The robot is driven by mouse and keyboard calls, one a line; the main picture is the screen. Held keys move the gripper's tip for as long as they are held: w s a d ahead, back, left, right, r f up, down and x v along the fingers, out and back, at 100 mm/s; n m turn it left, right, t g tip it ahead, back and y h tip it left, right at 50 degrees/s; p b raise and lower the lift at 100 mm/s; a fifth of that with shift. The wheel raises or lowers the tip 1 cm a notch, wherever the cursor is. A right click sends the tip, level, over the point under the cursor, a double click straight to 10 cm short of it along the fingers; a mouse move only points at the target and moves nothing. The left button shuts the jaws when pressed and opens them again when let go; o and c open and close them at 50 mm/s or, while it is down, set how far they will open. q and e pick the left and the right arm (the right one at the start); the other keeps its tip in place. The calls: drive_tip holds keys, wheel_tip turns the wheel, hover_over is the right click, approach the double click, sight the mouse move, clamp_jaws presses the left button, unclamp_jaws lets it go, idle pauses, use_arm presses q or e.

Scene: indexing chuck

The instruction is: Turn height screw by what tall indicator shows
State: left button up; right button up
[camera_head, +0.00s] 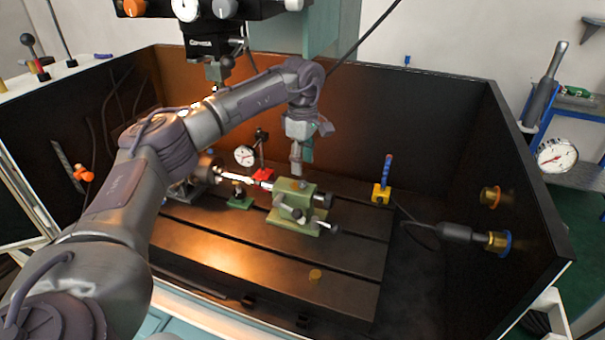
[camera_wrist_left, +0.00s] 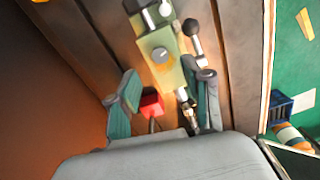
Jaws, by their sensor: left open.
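A dial indicator (camera_head: 245,156) with a white face and black post stands on a red base (camera_head: 262,175) behind the work piece. A small green support (camera_head: 240,200) with a brass-coloured part stands under the bright shaft (camera_head: 238,178); I cannot make out which part is the height screw. The green tailstock (camera_head: 293,207) stands right of it. My left gripper (camera_head: 297,160) is above the tailstock, apart from it. In the wrist view its fingers (camera_wrist_left: 160,80) are spread and empty, with the tailstock (camera_wrist_left: 160,58) and a red block (camera_wrist_left: 151,104) beyond them. The dial's needle is too small to read.
Dark walls (camera_head: 420,110) enclose the slotted bed (camera_head: 250,262). A yellow block with a blue handle (camera_head: 381,193) stands at the right back. A lamp-like cylinder (camera_head: 455,232) juts from the right wall. A larger dial (camera_head: 557,155) is outside at right. The front bed is mostly clear.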

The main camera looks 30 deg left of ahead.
sight(302, 183)
use_arm(q)
wheel_tip(302, 183, up, 7)
drive_tip(key=shift+f, duration=0.2)
idle(0.6)
